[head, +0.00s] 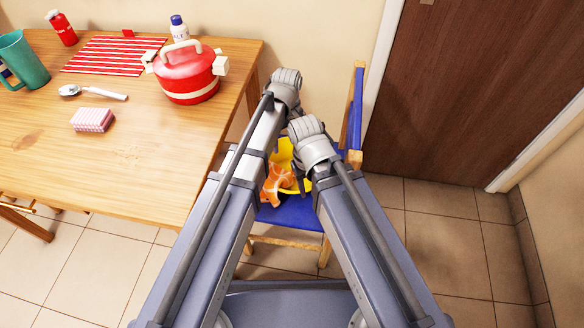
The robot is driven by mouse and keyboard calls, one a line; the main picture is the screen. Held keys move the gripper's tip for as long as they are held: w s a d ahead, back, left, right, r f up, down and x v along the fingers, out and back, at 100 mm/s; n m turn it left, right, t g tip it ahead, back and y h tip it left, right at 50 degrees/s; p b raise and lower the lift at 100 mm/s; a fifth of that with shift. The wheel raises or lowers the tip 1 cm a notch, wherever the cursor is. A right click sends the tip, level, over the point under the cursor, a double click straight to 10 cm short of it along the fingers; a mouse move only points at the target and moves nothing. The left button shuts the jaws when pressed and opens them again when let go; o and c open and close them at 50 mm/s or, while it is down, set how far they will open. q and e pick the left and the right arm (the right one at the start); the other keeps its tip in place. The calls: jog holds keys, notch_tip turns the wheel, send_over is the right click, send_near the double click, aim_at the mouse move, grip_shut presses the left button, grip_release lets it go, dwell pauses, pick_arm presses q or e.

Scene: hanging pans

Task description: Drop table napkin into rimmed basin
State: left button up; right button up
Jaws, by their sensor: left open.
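An orange cloth with pale markings (274,187), which looks like the napkin, lies crumpled at the left side of the yellow basin (283,153). Part of it is inside or over the rim; I cannot tell how much. The basin stands on the blue chair seat, largely hidden by my arms. My left gripper (299,181) is open, low over the basin beside the cloth, and only a little of it shows. My right gripper is hidden behind its own arm.
The wooden table (130,170) at left holds a red pot (187,75), a striped mat (113,56), a spoon (92,92), a pink checked block (92,119), a teal mug (22,62) and two bottles. The blue chair (278,216) stands beside it. Floor is clear at right, before a brown door (470,90).

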notch_tip(320, 180, up, 8)
jog(key=p, duration=0.8)
jog(key=shift+f, duration=0.15)
dwell(0.3)
